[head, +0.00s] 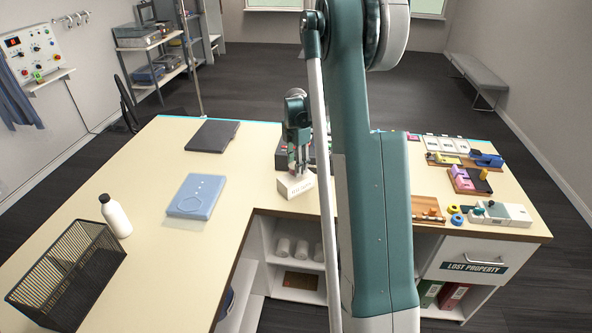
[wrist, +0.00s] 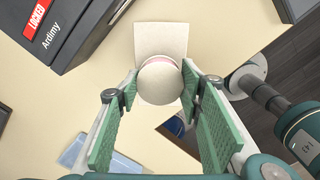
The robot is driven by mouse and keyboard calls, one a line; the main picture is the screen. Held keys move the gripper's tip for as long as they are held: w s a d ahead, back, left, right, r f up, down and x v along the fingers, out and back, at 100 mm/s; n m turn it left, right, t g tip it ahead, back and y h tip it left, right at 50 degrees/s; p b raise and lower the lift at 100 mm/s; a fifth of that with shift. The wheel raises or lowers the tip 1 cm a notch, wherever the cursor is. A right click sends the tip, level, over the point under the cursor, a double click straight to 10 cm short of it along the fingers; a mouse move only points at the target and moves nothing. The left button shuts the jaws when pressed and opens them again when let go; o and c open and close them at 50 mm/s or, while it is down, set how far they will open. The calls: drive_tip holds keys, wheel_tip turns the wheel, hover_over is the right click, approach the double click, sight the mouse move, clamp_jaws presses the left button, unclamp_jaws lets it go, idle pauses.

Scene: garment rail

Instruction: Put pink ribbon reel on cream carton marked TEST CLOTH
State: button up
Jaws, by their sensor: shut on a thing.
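The pink ribbon reel (wrist: 159,84) shows in the wrist view as a round cream disc with a thin pink band at its far edge. My gripper (wrist: 160,95) is shut on it, one green-padded finger on each side. The cream carton (wrist: 161,38) lies directly beyond the reel in that view, partly covered by it. In the head view the carton (head: 296,187) stands near the counter's inner corner, with faint lettering on its front. My gripper (head: 299,168) points down right over the carton. I cannot tell whether the reel touches the carton's top.
A dark box labelled LOCKED (wrist: 78,24) stands close beside the carton. A blue folder-like item (head: 196,195), a dark flat pad (head: 212,136), a white bottle (head: 115,216) and a wire basket (head: 68,275) are on the left counter. Small coloured items crowd the right end.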

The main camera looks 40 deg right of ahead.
drive_tip(key=shift+f, duration=1.05)
drive_tip(key=shift+f, duration=0.2)
drive_tip(key=o, duration=0.9)
drive_tip(key=shift+r, duration=0.2)
wheel_tip(320, 180, up, 12)
